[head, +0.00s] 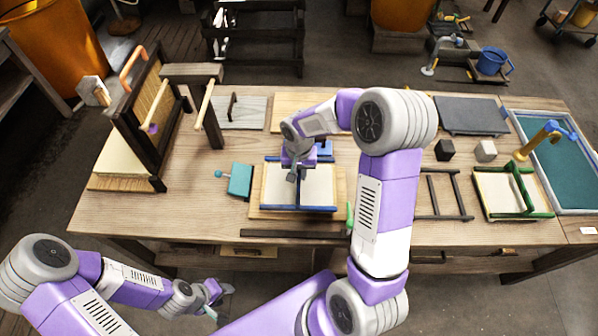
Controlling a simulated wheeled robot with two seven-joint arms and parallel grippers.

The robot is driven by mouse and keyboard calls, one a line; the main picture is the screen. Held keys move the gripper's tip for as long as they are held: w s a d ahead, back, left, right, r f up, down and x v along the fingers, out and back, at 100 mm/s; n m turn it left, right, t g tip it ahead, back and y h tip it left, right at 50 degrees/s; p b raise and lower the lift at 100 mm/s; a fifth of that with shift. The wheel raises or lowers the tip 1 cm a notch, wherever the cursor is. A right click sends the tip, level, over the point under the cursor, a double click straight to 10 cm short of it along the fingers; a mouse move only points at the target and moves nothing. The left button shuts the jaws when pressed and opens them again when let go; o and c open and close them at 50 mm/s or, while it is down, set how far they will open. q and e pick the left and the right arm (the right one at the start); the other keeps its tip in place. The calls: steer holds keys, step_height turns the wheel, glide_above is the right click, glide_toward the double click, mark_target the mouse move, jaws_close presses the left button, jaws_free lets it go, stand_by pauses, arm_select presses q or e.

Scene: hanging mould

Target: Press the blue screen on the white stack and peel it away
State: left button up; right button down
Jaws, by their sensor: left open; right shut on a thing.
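The blue screen (310,208) is a blue-edged rectangular frame around a pale sheet. It lies flat on a wooden board (256,212) near the middle of the table; the white stack under it cannot be told apart from the pale face. My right gripper (297,174) points down at the screen's back edge and is shut, apparently on the blue screen; its fingers hide the contact. My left gripper (215,292) is open and empty, low in front of the table, apart from the screen.
A teal block (240,179) lies left of the board, and a dark bar (293,234) lies in front. A wooden upright frame (148,118) stands at left. A green frame (520,192), black and pale cubes and a water vat (562,172) are at right.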

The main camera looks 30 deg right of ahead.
mark_target(299, 172)
steer(key=shift+f+b, duration=0.85)
steer(key=shift+f, duration=0.05)
stand_by(1.8)
steer(key=shift+r, duration=0.15)
steer(key=shift+r+p, duration=0.95)
steer(key=shift+r, duration=0.2)
steer(key=shift+r, duration=0.15)
step_height(299, 172, up, 7)
steer(key=p, duration=0.5)
